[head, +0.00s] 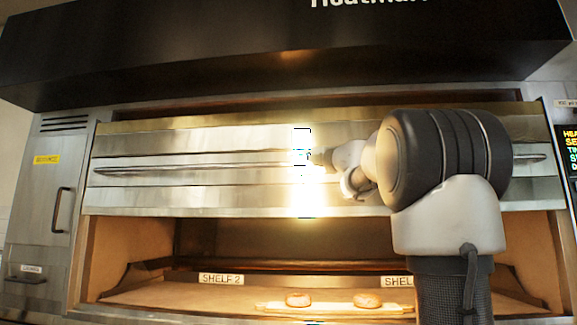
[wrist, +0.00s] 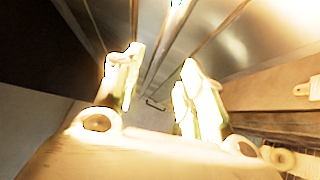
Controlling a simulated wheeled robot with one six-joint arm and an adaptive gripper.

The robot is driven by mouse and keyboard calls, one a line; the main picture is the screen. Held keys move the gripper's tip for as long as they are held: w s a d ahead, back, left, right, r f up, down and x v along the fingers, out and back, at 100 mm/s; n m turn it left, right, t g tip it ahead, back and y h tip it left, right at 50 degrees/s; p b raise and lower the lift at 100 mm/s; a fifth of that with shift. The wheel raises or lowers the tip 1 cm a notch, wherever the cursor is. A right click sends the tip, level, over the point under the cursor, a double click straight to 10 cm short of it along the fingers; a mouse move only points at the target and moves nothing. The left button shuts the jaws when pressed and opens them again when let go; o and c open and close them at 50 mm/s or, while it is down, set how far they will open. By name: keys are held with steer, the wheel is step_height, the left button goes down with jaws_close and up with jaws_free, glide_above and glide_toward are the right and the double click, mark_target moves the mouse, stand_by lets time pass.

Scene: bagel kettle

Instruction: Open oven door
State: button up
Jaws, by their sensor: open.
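The oven door (head: 240,138) is a wide steel panel across the oven front, with a long horizontal handle bar (head: 200,168) on it. An open gap shows below the panel. My gripper (head: 340,170) is at the middle of the panel, close to the bar, partly hidden by my own arm. In the wrist view my gripper (wrist: 156,80) has its two fingers apart. The bar (wrist: 165,60) appears to run between or just beyond them; I cannot tell if they touch it. Strong glare washes out the fingers and the panel's middle.
Inside the oven, a light board (head: 335,309) holds two bagels, one on the left (head: 298,299) and one on the right (head: 367,299). A label (head: 221,279) reads SHELF 2. A dark hood (head: 200,55) overhangs the oven. A side cabinet with a handle (head: 62,210) stands left.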

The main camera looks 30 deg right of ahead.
steer(key=v, duration=0.2)
steer(key=shift+s, duration=0.35)
steer(key=shift+d, duration=0.1)
steer(key=s+d+f+m+g+h, duration=0.1)
steer(key=s+f+m+g+h, duration=0.2)
steer(key=f+m, duration=0.4)
steer(key=s+d+f+m+g+h, duration=0.1)
steer(key=s+f+m+h, duration=0.2)
steer(key=s+f+m, duration=0.45)
steer(key=s+d+f+m+g+h, duration=0.1)
steer(key=s+f+m+g+h, duration=0.2)
steer(key=f, duration=0.7)
steer(key=s+a+f+m+g+y, duration=0.2)
steer(key=s+a+f+g, duration=0.2)
steer(key=s+f, duration=0.5)
steer(key=s+a+f+m+g+y, duration=0.2)
steer(key=s+a+f, duration=0.5)
steer(key=f, duration=0.8)
steer(key=shift+s+f+g+y, duration=0.35)
steer(key=shift+s+g+y, duration=0.15)
steer(key=shift+s+g, duration=0.65)
